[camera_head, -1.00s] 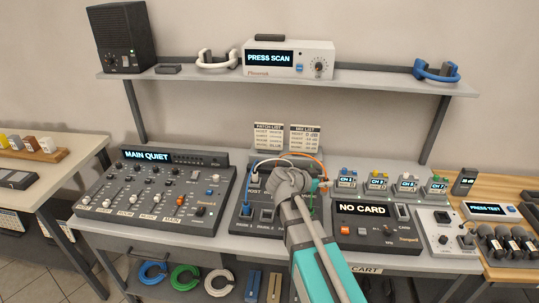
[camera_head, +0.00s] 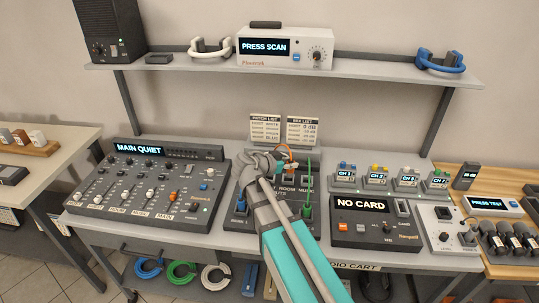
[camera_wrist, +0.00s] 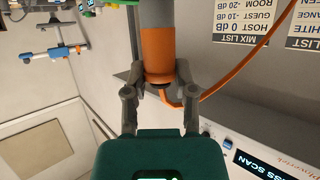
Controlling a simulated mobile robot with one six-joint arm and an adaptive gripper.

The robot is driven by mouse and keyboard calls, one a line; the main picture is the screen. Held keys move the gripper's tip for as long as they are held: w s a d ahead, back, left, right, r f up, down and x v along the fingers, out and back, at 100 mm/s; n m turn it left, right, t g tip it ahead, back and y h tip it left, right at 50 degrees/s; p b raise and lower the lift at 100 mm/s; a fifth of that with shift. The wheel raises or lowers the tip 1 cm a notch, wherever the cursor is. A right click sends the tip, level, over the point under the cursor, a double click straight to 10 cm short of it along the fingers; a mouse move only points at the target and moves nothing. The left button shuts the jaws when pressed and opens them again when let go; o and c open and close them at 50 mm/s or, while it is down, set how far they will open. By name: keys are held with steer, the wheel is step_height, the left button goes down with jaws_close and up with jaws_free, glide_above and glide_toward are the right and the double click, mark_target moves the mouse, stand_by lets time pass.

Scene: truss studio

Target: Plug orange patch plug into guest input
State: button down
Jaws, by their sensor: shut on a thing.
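The orange patch plug (camera_wrist: 158,48), a cylinder with a wide orange band, sits between the fingers of my gripper (camera_wrist: 157,78) in the wrist view. An orange cable leaves its near end. In the head view my gripper (camera_head: 262,160) is above the left part of the dark patch panel (camera_head: 300,224), and a bit of orange (camera_head: 285,150) shows just beyond it. The guest input cannot be made out; my gripper and arm cover that part of the panel.
The mixer (camera_head: 150,190) lies left and the "NO CARD" unit (camera_head: 375,232) right. Patch and mix list cards (camera_head: 265,128) stand behind; a shelf (camera_head: 380,75) is above.

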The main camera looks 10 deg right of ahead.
steer(key=w+a+f+b, duration=0.2)
steer(key=w+f+b, duration=0.1)
steer(key=w, duration=0.3)
steer(key=w+a+f+b, duration=0.3)
steer(key=w, duration=0.3)
steer(key=shift+w+m+g, duration=0.3)
steer(key=shift+w, duration=0.1)
steer(key=shift+f, duration=0.15)
step_height(320, 180, down, 6)
steer(key=b, duration=0.5)
steer(key=shift+r+b, duration=0.25)
steer(key=shift+b, duration=0.1)
steer(key=shift+w, duration=0.15)
stand_by(1.5)
steer(key=shift+f+b, duration=0.6)
steer(key=shift+b, duration=0.05)
stand_by(0.3)
steer(key=c, duration=0.7)
jaws_free()
